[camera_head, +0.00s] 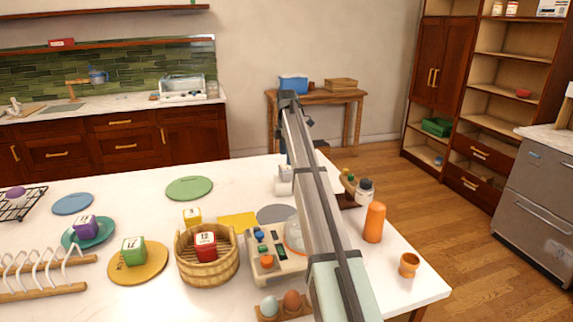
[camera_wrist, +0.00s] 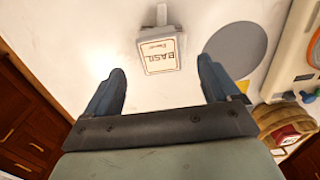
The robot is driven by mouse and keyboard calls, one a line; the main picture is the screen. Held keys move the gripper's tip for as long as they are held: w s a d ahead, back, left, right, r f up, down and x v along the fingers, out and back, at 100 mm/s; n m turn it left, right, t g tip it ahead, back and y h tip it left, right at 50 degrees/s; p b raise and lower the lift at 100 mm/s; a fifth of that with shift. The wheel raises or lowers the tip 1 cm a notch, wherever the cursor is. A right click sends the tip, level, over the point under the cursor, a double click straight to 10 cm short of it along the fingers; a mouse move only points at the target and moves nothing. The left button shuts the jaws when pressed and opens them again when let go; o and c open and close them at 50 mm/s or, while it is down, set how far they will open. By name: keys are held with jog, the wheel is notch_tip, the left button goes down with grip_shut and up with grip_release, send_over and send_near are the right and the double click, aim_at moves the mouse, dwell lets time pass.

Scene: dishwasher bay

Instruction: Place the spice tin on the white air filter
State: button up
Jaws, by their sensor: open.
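The spice tin (camera_wrist: 161,54) is white with a framed label reading "BASIL", upside down in the wrist view. What looks like the same tin (camera_head: 284,182) stands on the white table in the head view, beside my arm. My gripper (camera_wrist: 161,68) is open, its blue-grey fingers apart on either side of the tin in the picture. I see no contact, and the gap in depth is unclear. A narrow white piece shows just beyond the tin. I cannot make out the white air filter for certain.
A grey disc (camera_wrist: 236,48) lies beside the tin. A device with buttons (camera_head: 272,259), a basket with a red cube (camera_head: 207,270), and an orange bottle (camera_head: 374,222) stand nearby. Small jars (camera_head: 364,190) stand right of my arm. The table around the green disc (camera_head: 189,188) is clear.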

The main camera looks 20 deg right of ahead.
notch_tip(320, 180, up, 6)
dwell(0.4)
jog(key=shift+r, duration=0.1)
